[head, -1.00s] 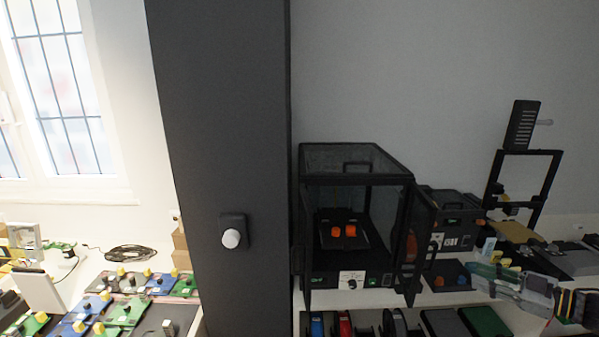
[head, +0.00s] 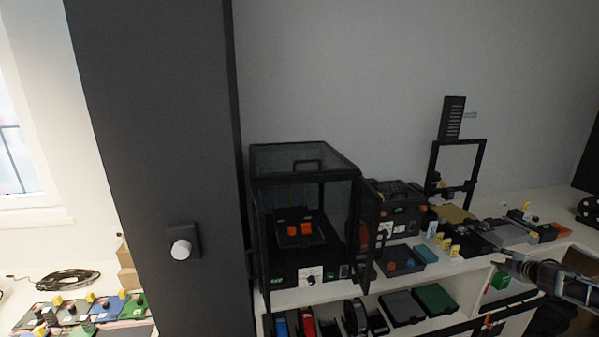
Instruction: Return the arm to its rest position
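My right gripper (head: 508,261) shows at the lower right of the head view, with its arm coming in from the right edge. It is small and dark, and its fingers point left. It appears in front of the shelf unit's white top edge, to the right of the small yellow pieces. I see nothing clearly held in it, but I cannot tell whether its fingers are open or shut.
A dark pillar (head: 155,130) stands left of centre. Beside it on the white shelf unit (head: 405,281) is a black enclosure (head: 300,165) with its door open. A black open-frame machine (head: 435,165) stands further right. Green and blue boards lie lower left.

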